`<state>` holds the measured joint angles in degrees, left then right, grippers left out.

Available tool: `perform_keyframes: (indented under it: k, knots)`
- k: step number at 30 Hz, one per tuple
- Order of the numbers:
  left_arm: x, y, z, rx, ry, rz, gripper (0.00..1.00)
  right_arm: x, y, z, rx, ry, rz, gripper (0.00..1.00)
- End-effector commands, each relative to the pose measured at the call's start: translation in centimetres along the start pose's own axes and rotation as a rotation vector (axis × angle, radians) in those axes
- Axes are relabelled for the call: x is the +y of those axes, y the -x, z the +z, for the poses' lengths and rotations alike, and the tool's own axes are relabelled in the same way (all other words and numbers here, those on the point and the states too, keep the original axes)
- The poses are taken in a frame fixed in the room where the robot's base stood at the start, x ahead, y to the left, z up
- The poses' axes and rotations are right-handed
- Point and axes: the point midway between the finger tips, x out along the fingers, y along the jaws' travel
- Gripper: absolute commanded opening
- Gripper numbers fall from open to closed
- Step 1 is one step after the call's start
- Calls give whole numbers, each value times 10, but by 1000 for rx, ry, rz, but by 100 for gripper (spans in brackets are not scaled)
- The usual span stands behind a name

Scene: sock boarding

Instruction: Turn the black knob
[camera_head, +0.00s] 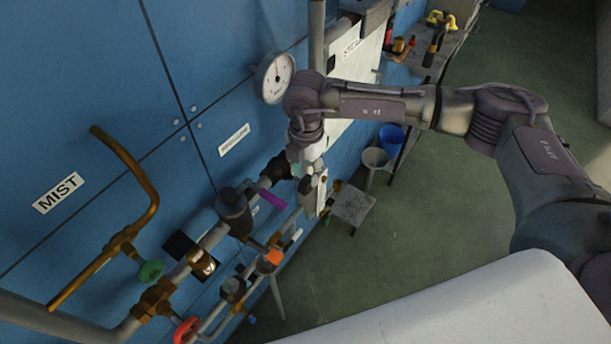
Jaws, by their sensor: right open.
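A black knob-like part (279,168) sits on the pipework against the blue wall, near the centre of the head view. My right arm comes in from the right, and its gripper (307,187) points down just to the right of this black part. The right gripper is open, with no object visible between its fingers. The small gap between gripper and black part makes contact hard to judge. My left gripper is not in view.
A round gauge (273,78) is close to my right wrist. A purple handle (272,199), an orange knob (274,257), a green handwheel (151,271) and a red handwheel (186,329) line the pipes. A stool (352,204) and blue bucket (391,137) stand behind. Open floor lies right.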

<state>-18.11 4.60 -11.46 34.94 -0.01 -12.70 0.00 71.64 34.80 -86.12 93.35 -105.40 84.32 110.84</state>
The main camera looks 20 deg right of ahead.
Motion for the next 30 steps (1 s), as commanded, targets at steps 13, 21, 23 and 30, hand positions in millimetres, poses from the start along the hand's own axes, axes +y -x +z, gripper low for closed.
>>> perform_keyframes:
  k: [13,21,23,30]
  knots:
    - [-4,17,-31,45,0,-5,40,0,-48,0,0,0,1,46]
    - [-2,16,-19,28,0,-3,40,0,-49,0,0,-1,1,41]
    - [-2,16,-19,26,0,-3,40,0,-49,0,0,-1,1,31]
    - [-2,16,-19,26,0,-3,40,0,-48,0,0,-1,1,0]
